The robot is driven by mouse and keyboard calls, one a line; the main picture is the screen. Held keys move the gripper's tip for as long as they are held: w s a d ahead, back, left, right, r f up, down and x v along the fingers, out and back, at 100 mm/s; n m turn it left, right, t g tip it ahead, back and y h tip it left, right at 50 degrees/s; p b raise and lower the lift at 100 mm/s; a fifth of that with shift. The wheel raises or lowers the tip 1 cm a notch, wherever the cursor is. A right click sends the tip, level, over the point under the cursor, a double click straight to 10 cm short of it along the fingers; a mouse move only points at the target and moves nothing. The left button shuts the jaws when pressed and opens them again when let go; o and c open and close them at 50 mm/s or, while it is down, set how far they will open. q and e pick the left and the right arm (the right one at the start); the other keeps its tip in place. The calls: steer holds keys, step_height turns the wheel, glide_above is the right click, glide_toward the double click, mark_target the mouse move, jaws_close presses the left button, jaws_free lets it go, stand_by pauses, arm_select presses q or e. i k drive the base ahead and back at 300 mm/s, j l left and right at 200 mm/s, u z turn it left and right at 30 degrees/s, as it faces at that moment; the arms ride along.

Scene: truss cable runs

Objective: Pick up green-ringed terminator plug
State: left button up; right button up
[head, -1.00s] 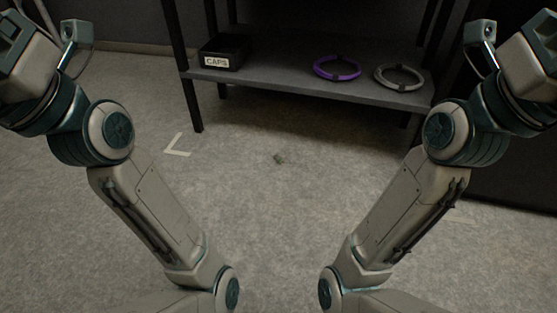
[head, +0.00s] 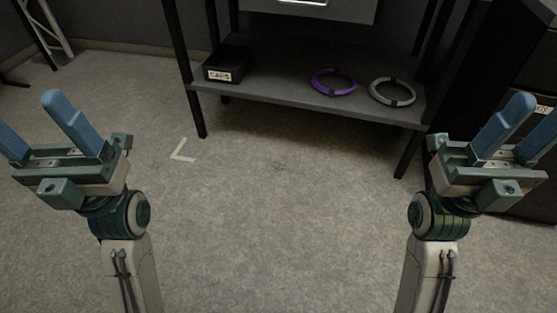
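A very small, faint greenish thing (head: 279,167) lies on the carpet in front of the shelf, in the middle of the head view. It is too small and blurred to tell whether it is the green-ringed terminator plug. I see no other plug clearly. My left gripper (head: 28,112) is raised at the left edge, its blue fingers apart and empty, pointing up. My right gripper (head: 538,110) is raised at the right edge, also with fingers apart and empty. Both are well away from the small thing.
A dark shelf (head: 290,100) holds a black box labelled CAPS (head: 228,62), a purple cable coil (head: 333,82) and a grey coil (head: 392,91). A pale corner mark (head: 182,151) is on the floor. A dark cabinet (head: 490,80) stands at right. The middle floor is clear.

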mark_target(280, 166)
steer(key=i+l+u, duration=0.15)
steer(key=i+l, duration=0.95)
steer(key=i, duration=0.1)
